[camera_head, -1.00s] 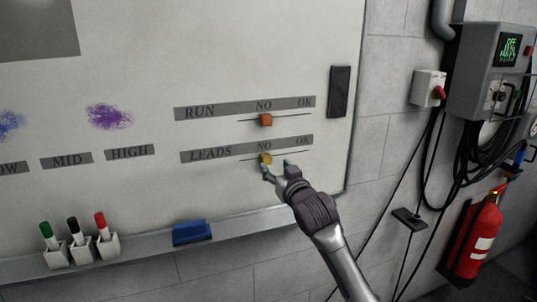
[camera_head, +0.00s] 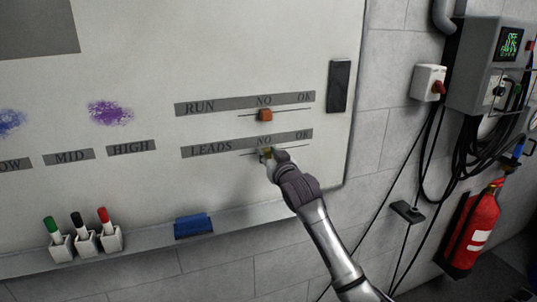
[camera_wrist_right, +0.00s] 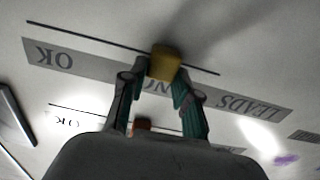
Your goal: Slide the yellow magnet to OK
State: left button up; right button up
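The yellow magnet (camera_wrist_right: 165,62) sits on the LEADS slide line (camera_head: 290,149) of the whiteboard, under NO. In the head view only a small bit of the yellow magnet (camera_head: 266,151) shows beside the fingers. My right gripper (camera_head: 270,155) is at the board. In the right wrist view its fingertips (camera_wrist_right: 160,78) lie close on either side of the magnet and look shut on it; the exact contact is hard to see. The OK label (camera_head: 303,135) is to the right of NO in the head view. My left gripper is not in view.
The orange magnet (camera_head: 265,115) sits on the RUN line just above. A dark block (camera_head: 339,87) is on the board's right edge. The tray below holds a blue eraser (camera_head: 193,226) and marker cups (camera_head: 85,243). The line toward OK looks clear.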

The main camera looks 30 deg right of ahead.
aim_at(304, 142)
grip_shut()
jog(key=s+d, duration=0.1)
jog(key=d, duration=0.3)
jog(key=s+d, duration=0.1)
jog(key=d, duration=0.3)
jog(key=s+d, duration=0.1)
jog(key=d, duration=0.3)
jog(key=shift+d, duration=0.3)
jog(key=shift+a+r, duration=0.1)
jog(key=shift+o, duration=1.9)
grip_release()
jog(key=o, duration=0.5)
jog(key=shift+d, duration=0.25)
jog(key=shift+c, duration=0.2)
